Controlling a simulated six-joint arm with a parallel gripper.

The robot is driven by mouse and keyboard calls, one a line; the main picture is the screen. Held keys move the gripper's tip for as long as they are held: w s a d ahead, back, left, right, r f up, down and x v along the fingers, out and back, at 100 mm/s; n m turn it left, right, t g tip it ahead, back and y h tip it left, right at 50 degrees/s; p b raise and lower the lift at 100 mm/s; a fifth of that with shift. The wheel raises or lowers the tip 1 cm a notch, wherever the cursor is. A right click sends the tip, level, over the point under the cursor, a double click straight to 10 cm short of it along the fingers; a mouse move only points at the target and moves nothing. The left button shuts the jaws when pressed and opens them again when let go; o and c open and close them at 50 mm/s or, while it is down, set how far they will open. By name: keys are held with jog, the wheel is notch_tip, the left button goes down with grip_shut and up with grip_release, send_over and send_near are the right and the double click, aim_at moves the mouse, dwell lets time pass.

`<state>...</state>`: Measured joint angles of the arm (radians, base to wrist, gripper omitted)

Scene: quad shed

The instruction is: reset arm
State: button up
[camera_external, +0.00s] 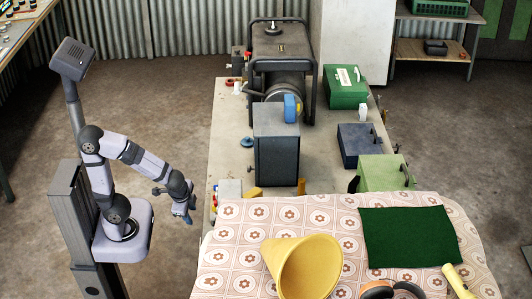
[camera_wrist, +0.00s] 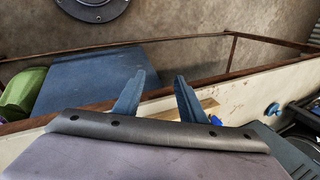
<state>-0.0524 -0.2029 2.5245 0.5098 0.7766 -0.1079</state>
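My gripper (camera_external: 190,213) hangs at the end of my bent arm, at the left of the table in the external view. It points downward beside the table's left edge and touches nothing that I can see. In the wrist view my gripper (camera_wrist: 160,96) shows two blue fingers spread apart, with nothing between them. Below the fingers in that view are the table's edge and part of its pale top.
The table (camera_external: 228,150) holds a dark generator (camera_external: 283,60), a dark box (camera_external: 276,150), a green box (camera_external: 345,92) and a blue-grey box (camera_external: 358,142). A yellow cone (camera_external: 300,265) lies on the patterned cloth (camera_external: 240,225). Open floor lies left of the table.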

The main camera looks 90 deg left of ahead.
jog(key=s+d+f+n+g+h+b, duration=0.15)
jog(key=d+f+h+b, duration=0.25)
jog(key=d+f, duration=0.5)
notch_tip(320, 180, up, 18)
jog(key=p, duration=1.7)
jog(key=shift+s+d+f+n+p, duration=0.15)
jog(key=shift+s+d+n+p, duration=0.2)
jog(key=shift+d+p, duration=0.1)
jog(key=shift+t, duration=0.25)
